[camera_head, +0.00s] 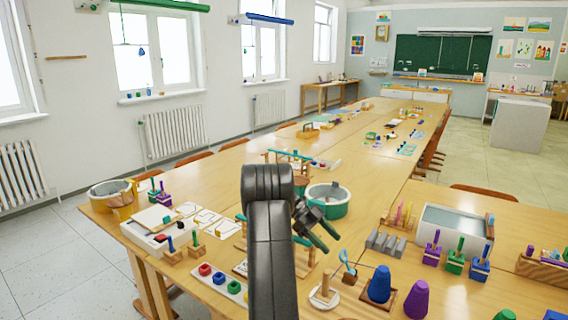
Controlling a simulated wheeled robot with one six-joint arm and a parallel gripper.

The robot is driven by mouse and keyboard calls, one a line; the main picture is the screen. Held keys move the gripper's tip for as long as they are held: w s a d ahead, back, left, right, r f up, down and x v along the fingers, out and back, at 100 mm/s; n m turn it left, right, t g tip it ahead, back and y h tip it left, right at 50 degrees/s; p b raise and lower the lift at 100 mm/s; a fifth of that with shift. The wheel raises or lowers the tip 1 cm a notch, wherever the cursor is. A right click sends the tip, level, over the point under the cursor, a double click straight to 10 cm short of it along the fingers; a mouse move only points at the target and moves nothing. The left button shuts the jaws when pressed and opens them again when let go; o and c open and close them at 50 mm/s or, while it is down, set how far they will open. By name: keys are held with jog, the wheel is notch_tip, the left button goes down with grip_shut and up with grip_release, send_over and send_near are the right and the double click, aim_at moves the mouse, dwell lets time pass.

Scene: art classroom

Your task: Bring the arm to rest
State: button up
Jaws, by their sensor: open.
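My arm (268,235) rises from the bottom centre of the head view and bends over the near end of the long wooden table. My gripper (326,238) points down and to the right above the table. Its two dark fingers are apart, with nothing visible between them. A round green tub (328,208) stands just behind the gripper in the picture. My arm hides part of the table top and some of the things on it.
Around the arm stand a blue cone (380,285), a purple cone (417,299), a white tray with coloured knobs (222,284), grey ridged blocks (386,243) and a glass-topped box (452,230). More bare wood shows on the table (345,160) farther back.

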aim_at(341, 252)
jog(key=x, duration=0.6)
dwell(0.3)
